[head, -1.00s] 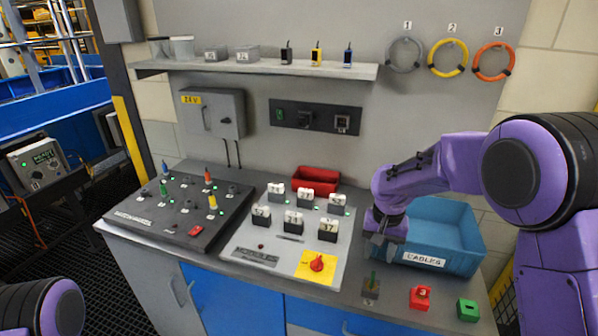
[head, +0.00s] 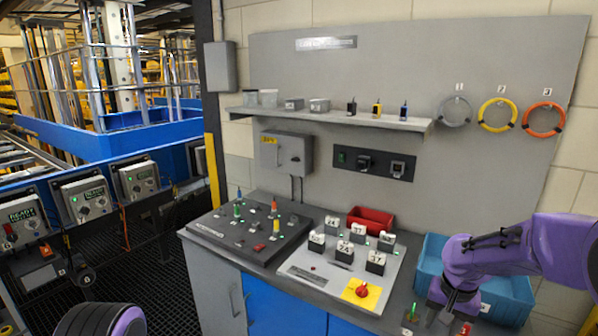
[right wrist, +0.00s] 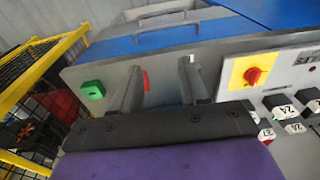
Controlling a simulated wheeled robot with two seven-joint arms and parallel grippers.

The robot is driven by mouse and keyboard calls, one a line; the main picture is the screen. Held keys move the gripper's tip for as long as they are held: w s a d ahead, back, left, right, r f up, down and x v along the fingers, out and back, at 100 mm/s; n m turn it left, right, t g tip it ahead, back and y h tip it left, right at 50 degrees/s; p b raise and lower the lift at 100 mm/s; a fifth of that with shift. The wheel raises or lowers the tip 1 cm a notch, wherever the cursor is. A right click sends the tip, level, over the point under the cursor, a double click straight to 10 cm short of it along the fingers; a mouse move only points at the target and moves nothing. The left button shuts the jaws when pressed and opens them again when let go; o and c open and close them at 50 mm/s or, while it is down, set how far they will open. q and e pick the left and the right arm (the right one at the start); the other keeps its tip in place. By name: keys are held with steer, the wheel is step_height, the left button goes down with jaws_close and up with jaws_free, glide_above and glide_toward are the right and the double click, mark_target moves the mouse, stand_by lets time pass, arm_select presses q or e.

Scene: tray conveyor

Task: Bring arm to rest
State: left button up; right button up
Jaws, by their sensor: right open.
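My right gripper (head: 447,305) hangs over the front right of the bench, in front of the blue cable bin (head: 515,290). In the right wrist view its two fingers (right wrist: 163,82) are apart, with nothing held between them.
The grey panel with numbered relays (head: 330,270) and the yellow plate with a red knob (head: 361,292) lie left of the gripper. A red bin (head: 370,221) stands behind them. A shelf (head: 340,117) runs along the wall. Yellow fencing (right wrist: 30,80) shows in the wrist view.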

step_height(320, 180, down, 10)
steer(key=w+t+h+b, duration=0.1)
steer(key=w+t+b, duration=0.1)
steer(key=t, duration=0.4)
steer(key=s+f+m+h+b, duration=0.15)
steer(key=s+f+b, duration=0.25)
steer(key=s+f, duration=0.6)
arm_select(q)
step_height(320, 180, down, 12)
steer(key=b, duration=0.5)
steer(key=shift+w+b, duration=0.3)
steer(key=shift+b, duration=0.1)
arm_select(e)
steer(key=s+f+g, duration=0.2)
steer(key=s+f, duration=0.7)
steer(key=s, duration=0.3)
steer(key=s+a+f+g, duration=0.1)
steer(key=s+f, duration=0.8)
steer(key=s, duration=0.2)
steer(key=shift+s+a+f+n+g+h, duration=0.2)
steer(key=shift+s+n+g+h, duration=0.15)
steer(key=shift+n+g+h, duration=0.1)
arm_select(q)
steer(key=shift+c, duration=0.4)
